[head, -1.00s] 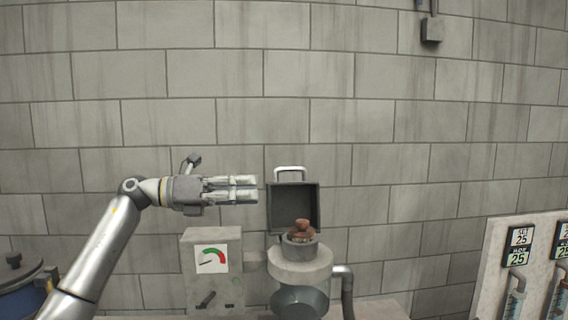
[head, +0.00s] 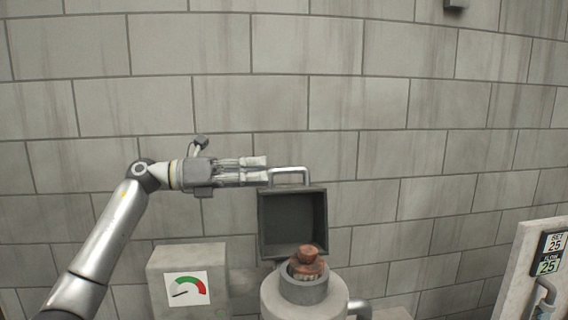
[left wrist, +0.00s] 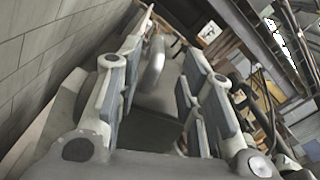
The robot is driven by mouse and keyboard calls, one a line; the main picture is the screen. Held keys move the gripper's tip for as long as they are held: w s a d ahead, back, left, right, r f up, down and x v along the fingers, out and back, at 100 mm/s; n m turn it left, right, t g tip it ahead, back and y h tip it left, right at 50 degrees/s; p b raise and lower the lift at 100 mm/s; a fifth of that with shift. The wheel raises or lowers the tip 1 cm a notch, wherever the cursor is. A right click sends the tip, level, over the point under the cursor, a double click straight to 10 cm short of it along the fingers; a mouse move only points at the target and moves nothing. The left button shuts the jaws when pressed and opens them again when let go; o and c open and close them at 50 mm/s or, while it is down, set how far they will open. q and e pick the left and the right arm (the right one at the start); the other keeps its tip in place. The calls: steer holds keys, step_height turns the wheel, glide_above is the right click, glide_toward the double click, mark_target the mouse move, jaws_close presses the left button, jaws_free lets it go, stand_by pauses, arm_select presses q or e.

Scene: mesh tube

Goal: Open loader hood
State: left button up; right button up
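The loader hood (head: 293,221) is a dark grey, box-shaped lid standing tipped up behind the round loader mouth (head: 304,288), its hollow side facing me. A light grey bar handle (head: 290,170) is on its top edge. Reddish-brown lumps (head: 307,262) sit in the loader mouth. My left gripper (head: 257,168) points right, its fingertips at the left end of the handle. In the left wrist view the fingers (left wrist: 168,50) are apart, with a curved grey bar (left wrist: 153,62), apparently the handle, between them. Contact cannot be told. My right gripper is not in view.
A grey box with a red-green dial gauge (head: 187,289) stands left of the loader, below my left arm. A panel with number displays (head: 546,262) is at the far right. A block wall (head: 400,110) closes off the back. The space above the hood is free.

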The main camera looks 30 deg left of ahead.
mark_target(281, 170)
arm_select(q)
steer(key=p+x, duration=0.2)
steer(key=x, duration=0.4)
steer(key=shift+w+a, duration=0.1)
steer(key=shift+a, duration=0.05)
steer(key=shift+w+d, duration=0.2)
steer(key=shift+d, duration=0.15)
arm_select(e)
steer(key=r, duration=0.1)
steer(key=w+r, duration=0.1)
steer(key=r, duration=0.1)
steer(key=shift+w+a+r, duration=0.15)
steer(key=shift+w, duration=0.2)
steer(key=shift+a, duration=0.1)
arm_select(q)
steer(key=shift+c, duration=1.1)
steer(key=c, duration=0.5)
jaws_close()
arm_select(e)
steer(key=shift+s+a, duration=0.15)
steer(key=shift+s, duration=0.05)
